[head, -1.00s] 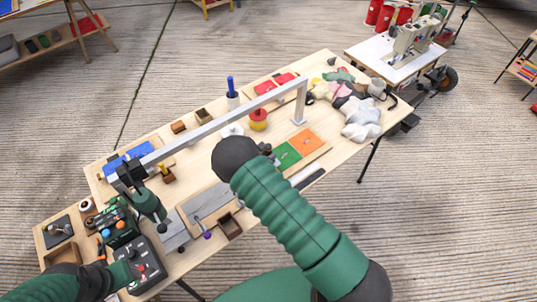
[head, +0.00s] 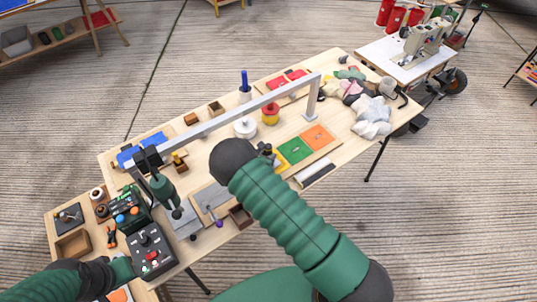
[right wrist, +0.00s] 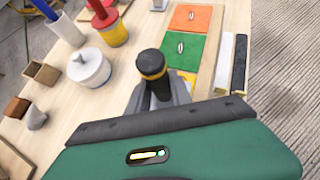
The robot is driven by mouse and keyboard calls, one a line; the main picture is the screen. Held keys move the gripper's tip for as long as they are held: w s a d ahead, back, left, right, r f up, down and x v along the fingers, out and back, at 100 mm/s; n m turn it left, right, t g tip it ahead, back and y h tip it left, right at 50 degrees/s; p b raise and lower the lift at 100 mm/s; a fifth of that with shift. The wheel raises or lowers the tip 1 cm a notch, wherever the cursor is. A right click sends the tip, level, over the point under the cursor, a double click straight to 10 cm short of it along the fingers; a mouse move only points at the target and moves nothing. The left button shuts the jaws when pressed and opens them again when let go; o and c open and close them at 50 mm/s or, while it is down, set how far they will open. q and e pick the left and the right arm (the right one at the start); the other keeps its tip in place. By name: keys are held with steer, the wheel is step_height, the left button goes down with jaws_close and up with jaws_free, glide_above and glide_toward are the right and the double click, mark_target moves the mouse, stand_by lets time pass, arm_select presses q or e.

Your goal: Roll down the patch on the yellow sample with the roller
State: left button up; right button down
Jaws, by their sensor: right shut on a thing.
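The yellow sample (right wrist: 190,77) shows only as a small strip in the right wrist view, below the green sample (right wrist: 183,50) and the orange sample (right wrist: 189,18) on one wooden board. The rest of it and any patch on it are hidden by my gripper. My right gripper (right wrist: 155,95) is shut on an upright black handle with a yellow band, seemingly the roller (right wrist: 152,65), beside the yellow sample. The roller's lower end is hidden, so contact cannot be told.
A grey metal frame (head: 235,115) spans the table lengthwise. A white lidded pot (right wrist: 90,68) and a red-yellow pot (right wrist: 112,30) stand left of the roller. A dark strip (right wrist: 239,62) lies right of the board. A control box (head: 151,250) sits near my left arm.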

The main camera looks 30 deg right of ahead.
mark_target(270, 145)
step_height(270, 145, up, 4)
steer(key=shift+w+f+p, duration=0.1)
steer(key=shift+f+p, duration=0.15)
steer(key=shift+p, duration=0.15)
steer(key=shift+d+r+p, duration=0.35)
steer(key=shift+r+p, duration=0.1)
steer(key=shift+r, duration=0.05)
steer(key=shift+d+r+p, duration=0.1)
steer(key=shift+r+p, duration=0.3)
steer(key=shift+r, duration=0.2)
steer(key=shift+a+r+p, duration=0.2)
steer(key=shift+r+p, duration=0.2)
steer(key=shift+r, duration=0.2)
steer(key=shift+a+r+p, duration=0.15)
steer(key=shift+r+p, duration=0.25)
steer(key=shift+r, duration=0.45)
steer(key=shift+d+r, duration=0.1)
steer(key=shift+r, duration=0.05)
steer(key=shift+d, duration=0.1)
steer(key=shift+d, duration=0.1)
steer(key=shift+a, duration=0.2)
